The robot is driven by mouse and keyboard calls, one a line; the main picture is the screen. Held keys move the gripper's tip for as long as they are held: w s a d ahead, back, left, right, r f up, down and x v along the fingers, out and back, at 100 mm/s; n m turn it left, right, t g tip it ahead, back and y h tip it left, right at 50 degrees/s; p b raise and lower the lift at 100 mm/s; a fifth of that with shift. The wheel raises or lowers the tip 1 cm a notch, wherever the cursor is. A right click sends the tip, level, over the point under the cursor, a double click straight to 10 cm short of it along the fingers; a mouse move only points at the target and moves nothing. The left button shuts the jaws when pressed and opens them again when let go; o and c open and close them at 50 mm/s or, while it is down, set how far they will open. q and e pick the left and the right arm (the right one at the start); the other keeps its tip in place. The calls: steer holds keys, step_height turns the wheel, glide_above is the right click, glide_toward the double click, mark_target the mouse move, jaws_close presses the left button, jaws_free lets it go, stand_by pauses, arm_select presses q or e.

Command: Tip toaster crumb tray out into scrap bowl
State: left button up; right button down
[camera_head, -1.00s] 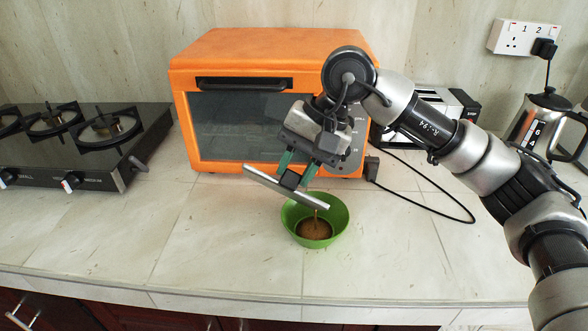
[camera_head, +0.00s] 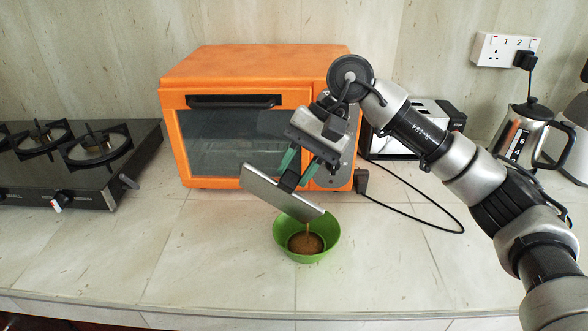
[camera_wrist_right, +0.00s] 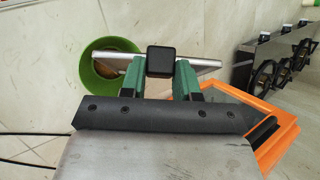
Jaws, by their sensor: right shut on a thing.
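My right gripper (camera_head: 292,176) is shut on the black handle block of the silver crumb tray (camera_head: 268,191). The tray tilts steeply, its right end lower, above the green scrap bowl (camera_head: 281,241). A thin brown stream (camera_head: 308,230) falls from the low end into the bowl, where brown crumbs (camera_head: 302,244) lie. In the right wrist view, the gripper (camera_wrist_right: 160,70) has the tray (camera_wrist_right: 207,63) edge-on across its fingers, with the bowl (camera_wrist_right: 93,82) beyond its left end. The toaster (camera_head: 408,125) stands behind my right arm, partly hidden. My left gripper is out of view.
An orange oven (camera_head: 180,150) stands just behind the tray. A black gas hob (camera_head: 70,178) is at the left, a steel kettle (camera_head: 525,137) at the right. A black cord (camera_head: 445,228) curves over the counter. The front counter left of the bowl is clear.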

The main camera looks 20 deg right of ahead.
steer(key=shift+w+d+r+m+g+y+p, duration=0.15)
steer(key=shift+w+d+r+g+y+p, duration=0.1)
steer(key=shift+w+d+g+y, duration=0.4)
steer(key=shift+w+d+r+m+g+y+p, duration=0.15)
steer(key=shift+w+d+g+y+p, duration=0.15)
steer(key=shift+w+d, duration=0.55)
steer(key=shift+w+d, duration=0.1)
stand_by(1.5)
